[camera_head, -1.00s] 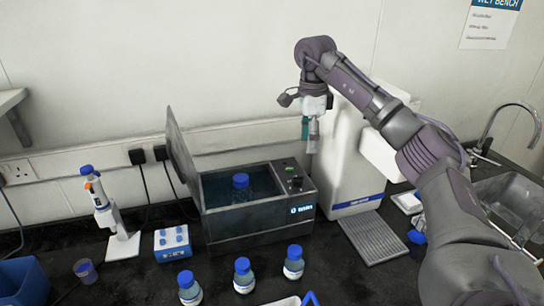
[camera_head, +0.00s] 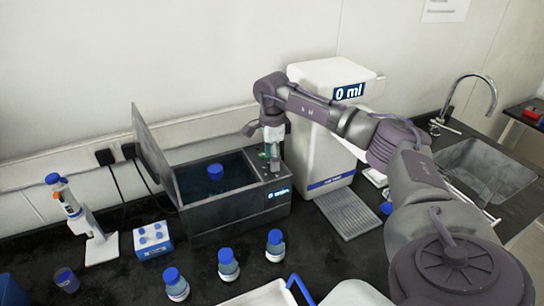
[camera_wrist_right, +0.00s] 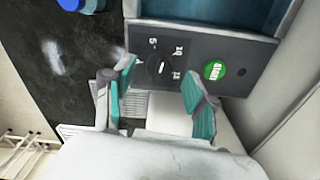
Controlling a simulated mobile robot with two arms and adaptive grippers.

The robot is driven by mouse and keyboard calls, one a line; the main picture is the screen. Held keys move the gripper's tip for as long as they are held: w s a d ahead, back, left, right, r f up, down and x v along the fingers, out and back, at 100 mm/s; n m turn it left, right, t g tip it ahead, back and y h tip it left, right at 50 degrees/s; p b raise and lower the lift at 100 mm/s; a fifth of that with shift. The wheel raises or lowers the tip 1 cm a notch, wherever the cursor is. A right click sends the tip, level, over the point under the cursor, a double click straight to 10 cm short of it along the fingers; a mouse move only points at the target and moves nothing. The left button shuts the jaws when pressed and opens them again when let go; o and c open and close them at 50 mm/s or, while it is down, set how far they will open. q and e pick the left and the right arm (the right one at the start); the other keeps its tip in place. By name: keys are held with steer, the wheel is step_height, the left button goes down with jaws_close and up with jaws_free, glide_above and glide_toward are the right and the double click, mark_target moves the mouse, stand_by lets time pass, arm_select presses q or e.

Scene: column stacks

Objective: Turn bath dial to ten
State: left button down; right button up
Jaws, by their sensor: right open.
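The water bath (camera_head: 240,217) is a dark box with its lid raised, blue water inside and a "0 min" display on its front. Its dial (camera_wrist_right: 161,67) is a dark round knob with a white pointer mark, and numbers including 5 are printed around it. A green button (camera_wrist_right: 214,70) sits beside the dial. My right gripper (camera_head: 271,157) is open over the bath's control panel. In the wrist view its two teal fingers stand on either side of the dial, apart from each other. I cannot tell whether they touch it. My left gripper is not in view.
A blue-capped bottle (camera_head: 215,171) stands in the bath. Several more bottles stand in front. A white dispenser (camera_head: 320,140) reading "0 ml" stands close right of the bath. A pipette stand (camera_head: 100,249) and blue-white rack (camera_head: 153,241) are on the left.

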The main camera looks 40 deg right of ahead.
steer(key=shift+f, duration=0.7)
jaws_close()
steer(key=shift+m, duration=0.3)
steer(key=m, duration=0.2)
steer(key=shift+m+b, duration=0.3)
steer(key=shift+m, duration=0.1)
steer(key=shift+r+m, duration=0.1)
steer(key=shift+m, duration=2)
